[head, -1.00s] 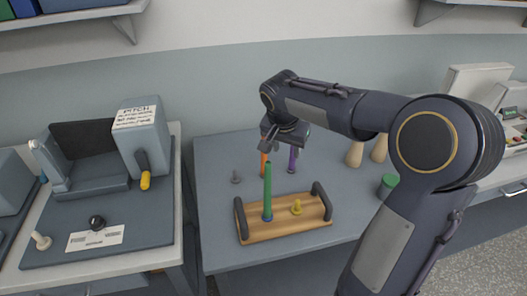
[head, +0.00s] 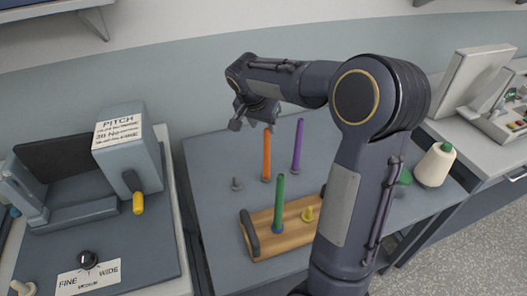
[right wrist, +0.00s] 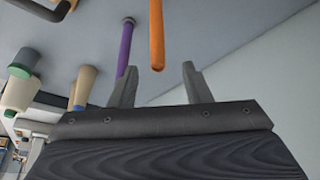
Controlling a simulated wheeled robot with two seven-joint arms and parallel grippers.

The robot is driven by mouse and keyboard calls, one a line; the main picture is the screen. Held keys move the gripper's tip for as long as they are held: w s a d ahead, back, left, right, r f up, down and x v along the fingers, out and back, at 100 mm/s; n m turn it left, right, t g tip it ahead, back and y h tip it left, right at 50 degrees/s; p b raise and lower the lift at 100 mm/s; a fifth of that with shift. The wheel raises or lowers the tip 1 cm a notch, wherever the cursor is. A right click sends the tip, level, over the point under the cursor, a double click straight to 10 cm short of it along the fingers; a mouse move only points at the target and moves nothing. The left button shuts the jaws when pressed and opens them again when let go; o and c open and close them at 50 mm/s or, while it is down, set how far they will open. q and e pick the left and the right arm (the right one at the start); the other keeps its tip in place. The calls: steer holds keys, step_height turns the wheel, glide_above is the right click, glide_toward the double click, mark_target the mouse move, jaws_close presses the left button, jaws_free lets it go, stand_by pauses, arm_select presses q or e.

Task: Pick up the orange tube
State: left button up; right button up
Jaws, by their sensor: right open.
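The orange tube (head: 266,156) stands upright on the grey table, behind the wooden tray. My right gripper (head: 253,120) is open and empty, above the tube's top in the head view. In the right wrist view the orange tube (right wrist: 156,33) points its near end toward the gap between the two fingertips (right wrist: 160,70). I cannot tell whether that end is between the fingers; no contact shows. My left gripper is not in view.
A purple tube (head: 298,144) stands just right of the orange one. A small grey peg (head: 237,184) is to the left. A cream cone (head: 435,166) stands at the right.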

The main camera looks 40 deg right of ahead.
mark_target(266, 131)
steer(key=p+x, duration=0.1)
steer(key=x, duration=0.5)
steer(key=shift+d, duration=0.25)
jaws_close()
